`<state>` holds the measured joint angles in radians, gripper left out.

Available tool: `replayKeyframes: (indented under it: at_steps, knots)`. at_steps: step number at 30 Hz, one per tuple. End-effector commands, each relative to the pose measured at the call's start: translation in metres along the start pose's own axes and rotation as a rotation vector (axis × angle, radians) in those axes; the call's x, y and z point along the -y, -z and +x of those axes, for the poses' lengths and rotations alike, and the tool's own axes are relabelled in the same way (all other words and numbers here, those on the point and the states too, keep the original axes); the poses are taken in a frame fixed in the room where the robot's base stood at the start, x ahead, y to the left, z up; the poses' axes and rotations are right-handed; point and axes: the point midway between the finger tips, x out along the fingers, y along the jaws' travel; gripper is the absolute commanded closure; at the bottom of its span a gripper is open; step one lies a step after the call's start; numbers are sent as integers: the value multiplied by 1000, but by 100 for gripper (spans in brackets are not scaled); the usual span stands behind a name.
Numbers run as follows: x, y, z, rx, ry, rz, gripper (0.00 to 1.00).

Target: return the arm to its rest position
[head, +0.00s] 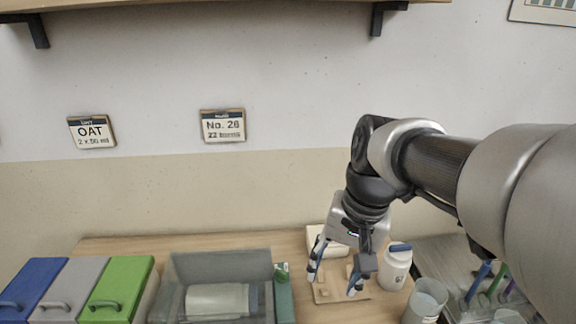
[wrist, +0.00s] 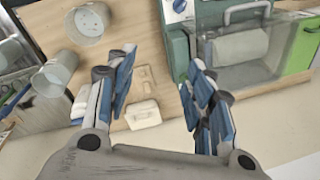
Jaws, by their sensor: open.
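My arm reaches in from the right in the head view. My gripper (head: 335,285) points down over the wooden counter, above a small light wooden board (head: 328,293). In the wrist view my gripper (wrist: 155,75) has its two blue-and-grey fingers wide apart, with nothing between them. The board (wrist: 140,78) shows just beside the left finger there. It cannot be told whether the fingertips touch anything below.
A clear-lidded box (head: 175,275) with a white cylinder inside stands left of the gripper. Blue (head: 32,285), grey and green (head: 118,285) lidded bins stand further left. A white jar (head: 396,268) and a bucket (head: 427,300) stand close on the right. A shelf (head: 210,6) hangs above.

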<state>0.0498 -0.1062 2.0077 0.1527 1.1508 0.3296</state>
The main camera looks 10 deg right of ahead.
Motion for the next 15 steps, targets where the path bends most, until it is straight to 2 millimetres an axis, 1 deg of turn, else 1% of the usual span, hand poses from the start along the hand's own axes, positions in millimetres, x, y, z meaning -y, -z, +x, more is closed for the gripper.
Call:
replayKeyframes:
  at_steps: [4, 7, 11, 15]
  knots:
    - [-1, -2, -1, -5, 1, -5, 52]
    - [-7, -14, -6, -36, 0, -44, 52]
    - [-25, -45, -13, -117, -9, -149, 52]
    - [-47, -79, -11, -214, -28, -284, 52]
